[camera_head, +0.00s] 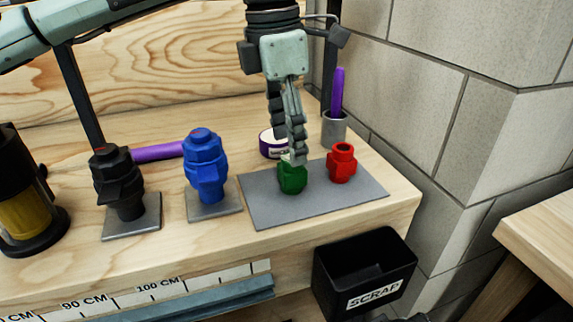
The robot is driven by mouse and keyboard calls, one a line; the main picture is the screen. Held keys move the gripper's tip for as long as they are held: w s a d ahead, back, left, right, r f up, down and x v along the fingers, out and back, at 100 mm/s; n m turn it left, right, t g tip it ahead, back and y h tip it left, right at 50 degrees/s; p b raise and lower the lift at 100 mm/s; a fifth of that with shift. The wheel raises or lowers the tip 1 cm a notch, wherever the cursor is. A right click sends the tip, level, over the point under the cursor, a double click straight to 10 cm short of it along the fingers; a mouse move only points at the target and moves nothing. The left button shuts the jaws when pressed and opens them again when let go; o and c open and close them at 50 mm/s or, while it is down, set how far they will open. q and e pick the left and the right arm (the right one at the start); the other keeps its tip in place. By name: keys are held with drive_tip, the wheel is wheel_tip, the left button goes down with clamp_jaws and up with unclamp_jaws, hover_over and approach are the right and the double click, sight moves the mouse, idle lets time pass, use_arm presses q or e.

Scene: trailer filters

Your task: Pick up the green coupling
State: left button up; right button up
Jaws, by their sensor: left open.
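The green coupling (293,181) stands on the grey mat (261,205) on the wooden bench. My left gripper (297,158) points down from above, with its fingertips right at the top of the green coupling. It is open. The fingers hide part of the coupling's upper side, and I cannot tell whether they touch it. My right gripper does not show.
A red coupling (341,163) stands close to the right on the same mat. Blue (206,168) and black (118,183) fittings stand on plates to the left. A black scrap bin (330,280) hangs in front.

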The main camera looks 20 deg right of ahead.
sight(292, 170)
use_arm(q)
drive_tip(key=shift+s+d+f, duration=0.1)
drive_tip(key=shift+s+f, duration=0.1)
drive_tip(key=shift+f, duration=0.65)
drive_tip(key=f, duration=0.4)
drive_tip(key=shift+d+f, duration=0.2)
drive_tip(key=shift+w+f, duration=0.1)
drive_tip(key=shift+f, duration=0.05)
drive_tip(key=shift+c, duration=1.5)
drive_tip(key=c, duration=0.9)
drive_tip(key=shift+c, duration=0.2)
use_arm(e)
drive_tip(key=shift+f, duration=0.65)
